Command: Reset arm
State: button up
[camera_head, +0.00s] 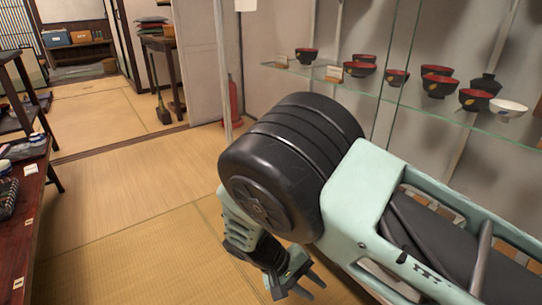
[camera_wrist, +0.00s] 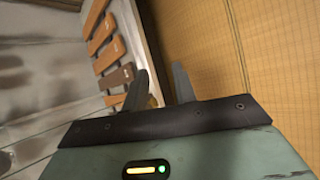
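My arm is folded in the right half of the head view, with its large black joint near the middle. My gripper (camera_head: 301,287) hangs below that joint, over the tatami floor (camera_head: 120,245). In the wrist view, the two fingers of my gripper (camera_wrist: 160,88) stand apart with a gap between them.
A glass shelf (camera_head: 400,98) with several dark red bowls (camera_head: 360,66) runs behind my arm. A dark wooden table (camera_head: 30,235) stands at the left edge. A red extinguisher (camera_head: 233,100) stands by the wall. Tatami between table and arm is clear.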

jog(key=s+r+n+g+y+p, duration=0.1)
jog(key=s+r+y, duration=0.3)
jog(key=r, duration=0.6)
jog(key=s+r+n+y+p, duration=0.1)
jog(key=s+r+y, duration=0.25)
jog(key=r, duration=0.65)
jog(key=s+d+r+n+t+y+p, duration=0.2)
jog(key=s+d+r, duration=0.3)
jog(key=s+r, duration=0.4)
notch_tip(320, 180, up, 38)
jog(key=p, duration=3.8)
jog(key=shift+s+r, duration=0.15)
jog(key=shift+s, duration=0.05)
